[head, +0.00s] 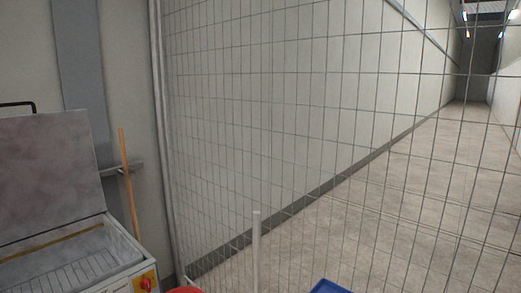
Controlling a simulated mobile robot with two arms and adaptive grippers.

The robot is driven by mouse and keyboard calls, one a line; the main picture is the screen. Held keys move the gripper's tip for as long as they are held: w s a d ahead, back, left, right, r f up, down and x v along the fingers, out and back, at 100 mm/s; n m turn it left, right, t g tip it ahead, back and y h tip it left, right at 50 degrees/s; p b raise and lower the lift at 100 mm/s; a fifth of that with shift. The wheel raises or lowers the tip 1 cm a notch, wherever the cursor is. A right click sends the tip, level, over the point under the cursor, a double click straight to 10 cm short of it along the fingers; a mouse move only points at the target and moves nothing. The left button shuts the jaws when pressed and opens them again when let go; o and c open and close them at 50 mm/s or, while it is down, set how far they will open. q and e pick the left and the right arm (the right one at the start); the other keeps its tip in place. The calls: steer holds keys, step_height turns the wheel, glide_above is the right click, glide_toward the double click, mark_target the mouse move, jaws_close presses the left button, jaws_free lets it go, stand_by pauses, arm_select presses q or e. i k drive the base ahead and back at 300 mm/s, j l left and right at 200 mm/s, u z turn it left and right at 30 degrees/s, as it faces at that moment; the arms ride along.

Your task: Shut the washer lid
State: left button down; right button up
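The washer (132,275) stands at the lower left of the head view, partly cut off by the frame edges. Its lid (48,172) is raised, standing nearly upright at the back, with a dark handle (18,105) at its top edge. The open basin (75,258) shows below it, with a ribbed inside. A yellow panel with a red knob (146,283) is on the washer's front right corner. Neither of my grippers is in view.
A wire mesh fence (300,130) fills the middle and right, with a corridor floor behind it. A wooden stick (128,180) leans beside the washer. A red object (185,290), a pale post (256,250) and a blue object (328,287) show at the bottom.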

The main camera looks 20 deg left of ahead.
mark_target(50, 178)
steer(key=k+j, duration=0.5)
steer(key=j+u, duration=0.15)
steer(key=u, duration=1.6)
steer(key=k+j, duration=0.05)
